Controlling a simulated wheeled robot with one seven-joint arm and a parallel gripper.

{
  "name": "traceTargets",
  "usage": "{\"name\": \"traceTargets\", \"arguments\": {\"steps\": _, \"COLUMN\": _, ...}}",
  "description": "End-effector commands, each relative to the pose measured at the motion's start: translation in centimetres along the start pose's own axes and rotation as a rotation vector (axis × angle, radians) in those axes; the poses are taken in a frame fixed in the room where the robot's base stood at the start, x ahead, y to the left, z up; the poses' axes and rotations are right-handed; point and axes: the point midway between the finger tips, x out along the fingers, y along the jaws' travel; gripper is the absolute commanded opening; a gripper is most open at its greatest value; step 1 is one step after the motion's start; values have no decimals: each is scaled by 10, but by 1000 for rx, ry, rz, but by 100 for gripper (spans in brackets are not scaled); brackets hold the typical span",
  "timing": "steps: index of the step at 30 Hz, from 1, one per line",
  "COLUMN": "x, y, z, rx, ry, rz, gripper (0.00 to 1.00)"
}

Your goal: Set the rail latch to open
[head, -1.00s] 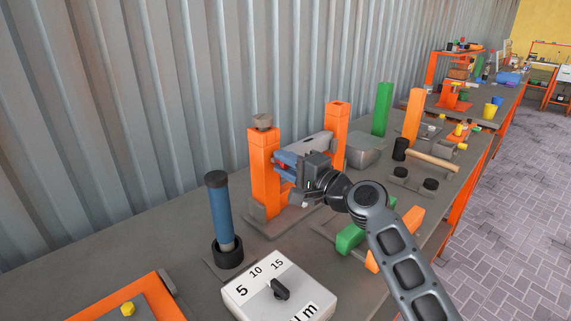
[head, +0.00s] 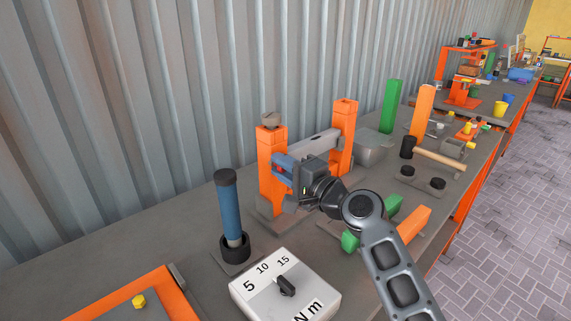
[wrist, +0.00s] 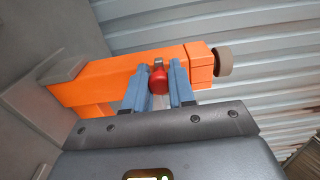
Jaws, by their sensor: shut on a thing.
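A red knob (wrist: 158,81), which looks like the handle of the rail latch, sits against the side of an orange post (wrist: 110,80) in the wrist view. My gripper (wrist: 161,78) has its two blue-grey fingers on either side of the knob and is shut on it. In the head view my gripper (head: 284,170) is at the near orange post (head: 271,152), and the knob is hidden there. A grey rail (head: 316,145) spans from this post to a second orange post (head: 343,135). I cannot tell the latch's setting.
A dark knob (head: 270,119) tops the near post. A blue cylinder (head: 230,205) stands to its left. A white dial box (head: 285,290) lies in front. The corrugated wall is close behind.

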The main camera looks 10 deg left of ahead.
Motion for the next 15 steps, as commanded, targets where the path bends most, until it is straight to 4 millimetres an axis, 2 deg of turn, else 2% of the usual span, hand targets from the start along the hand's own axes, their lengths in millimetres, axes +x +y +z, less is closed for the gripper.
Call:
{"name": "traceTargets", "arguments": {"steps": 1, "x": 0, "y": 3, "z": 4, "rx": 2, "ry": -9, "rz": 5, "gripper": 26}}
{"name": "traceTargets", "arguments": {"steps": 8, "x": 0, "y": 2, "z": 3, "rx": 2, "ry": -7, "rz": 3, "gripper": 47}}
{"name": "traceTargets", "arguments": {"steps": 15, "x": 0, "y": 1, "z": 2, "rx": 2, "ry": -6, "rz": 2, "gripper": 47}}
